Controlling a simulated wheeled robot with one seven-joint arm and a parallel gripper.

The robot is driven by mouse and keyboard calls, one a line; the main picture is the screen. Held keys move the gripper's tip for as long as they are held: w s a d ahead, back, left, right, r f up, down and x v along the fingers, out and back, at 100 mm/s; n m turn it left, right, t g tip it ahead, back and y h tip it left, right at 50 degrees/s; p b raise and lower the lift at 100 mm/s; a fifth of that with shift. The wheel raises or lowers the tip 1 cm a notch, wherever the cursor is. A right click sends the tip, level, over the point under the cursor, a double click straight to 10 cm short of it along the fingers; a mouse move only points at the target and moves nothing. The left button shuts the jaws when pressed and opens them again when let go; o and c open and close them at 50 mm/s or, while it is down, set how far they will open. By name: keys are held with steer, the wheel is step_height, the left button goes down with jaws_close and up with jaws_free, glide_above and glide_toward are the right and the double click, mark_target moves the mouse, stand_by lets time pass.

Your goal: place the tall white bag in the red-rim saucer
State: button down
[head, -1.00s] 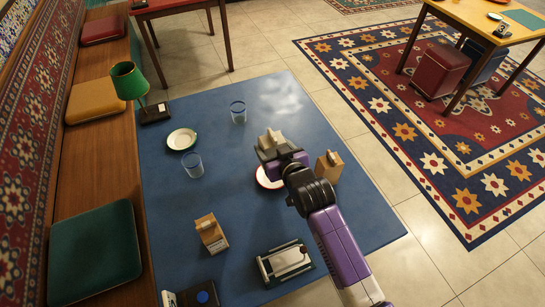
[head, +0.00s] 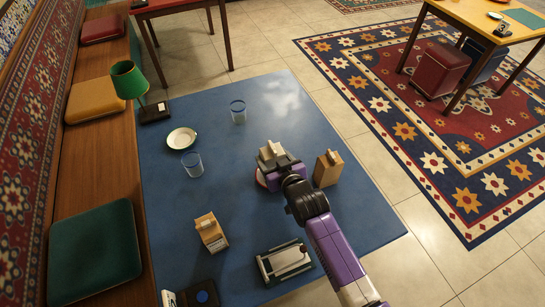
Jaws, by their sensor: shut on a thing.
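My gripper (head: 272,157) is shut on the tall white bag (head: 268,150), of which only a pale top part shows between the jaws. The red-rim saucer (head: 260,180) lies on the blue table under and just left of my gripper. Only a thin slice of its left edge shows; the gripper and wrist hide the rest. I cannot tell whether the bag's base touches the saucer.
A brown bag (head: 328,168) stands close to the right of my gripper. A green-rim saucer (head: 181,138), glasses (head: 192,164) (head: 238,112), another brown bag (head: 211,232) and a green-and-white box (head: 284,262) are on the blue table (head: 160,210). Its middle left is clear.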

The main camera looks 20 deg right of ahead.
steer(key=shift+f+b, duration=0.3)
steer(key=shift+c, duration=1.4)
jaws_free()
steer(key=shift+r, duration=0.2)
steer(key=v, duration=1.2)
steer(key=shift+r, duration=0.4)
steer(key=shift+s, duration=0.1)
